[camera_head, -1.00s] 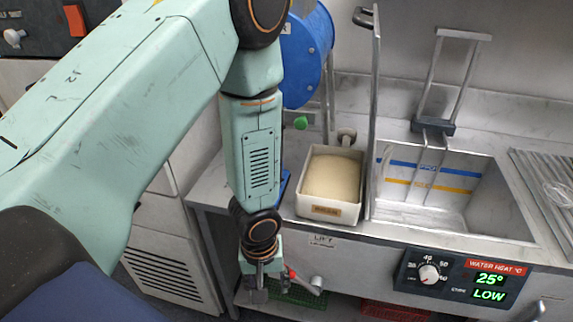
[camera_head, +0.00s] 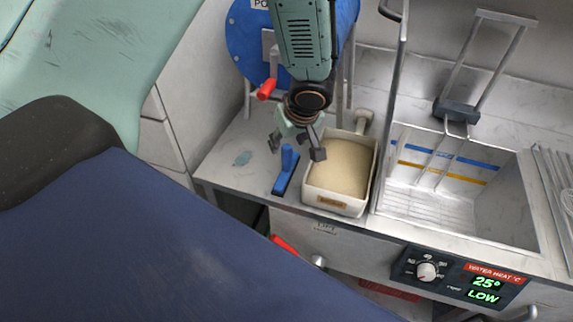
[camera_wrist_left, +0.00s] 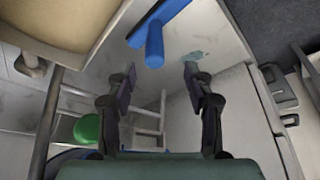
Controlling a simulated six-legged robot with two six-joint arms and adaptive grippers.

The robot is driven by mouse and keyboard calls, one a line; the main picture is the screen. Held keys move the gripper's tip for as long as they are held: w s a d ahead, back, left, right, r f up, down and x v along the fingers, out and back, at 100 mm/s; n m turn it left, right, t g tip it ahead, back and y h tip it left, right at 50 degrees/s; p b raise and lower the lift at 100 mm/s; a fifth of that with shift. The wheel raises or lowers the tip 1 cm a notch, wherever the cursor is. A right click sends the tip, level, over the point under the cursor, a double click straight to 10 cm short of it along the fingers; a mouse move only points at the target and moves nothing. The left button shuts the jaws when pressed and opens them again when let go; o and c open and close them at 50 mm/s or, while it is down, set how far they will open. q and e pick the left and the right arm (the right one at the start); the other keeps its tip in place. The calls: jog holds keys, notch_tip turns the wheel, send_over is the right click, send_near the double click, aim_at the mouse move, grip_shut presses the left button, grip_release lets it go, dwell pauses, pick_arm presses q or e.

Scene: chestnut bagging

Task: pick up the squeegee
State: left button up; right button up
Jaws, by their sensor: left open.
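My left gripper (camera_head: 296,147) is above the counter, just over the squeegee and near the box's left rim. In the left wrist view the fingers (camera_wrist_left: 156,78) are spread with nothing between them, and the squeegee handle lies ahead of the gap. My right gripper is not in view.
The bran box (camera_head: 325,205) stands close to the squeegee's right side. A blue drum (camera_head: 250,45) is behind the gripper. A sink basin (camera_head: 440,205) is to the right. The counter's left part (camera_head: 222,172) is mostly free, with a greenish patch.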

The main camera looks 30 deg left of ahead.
aim_at(287, 147)
pick_arm(q)
jog(key=shift+w+a+f, duration=0.1)
jog(key=shift+f, duration=0.3)
jog(key=shift+w+f, duration=0.25)
jog(key=p+x, duration=0.1)
jog(key=x, duration=0.2)
jog(key=shift+w+a+f, duration=0.1)
jog(key=shift+w+f, duration=0.05)
jog(key=shift+f, duration=0.05)
jog(key=shift+a+f, duration=0.4)
jog(key=shift+w, duration=0.15)
jog(key=shift+w+d, duration=0.1)
jog(key=shift+d, duration=0.4)
jog(key=shift+c, duration=1.3)
jog(key=shift+a, duration=0.4)
jog(key=c, duration=0.5)
jog(key=shift+d, duration=0.1)
jog(key=shift+c, duration=1.2)
jog(key=shift+d, duration=0.2)
grip_shut()
jog(key=shift+a, duration=0.15)
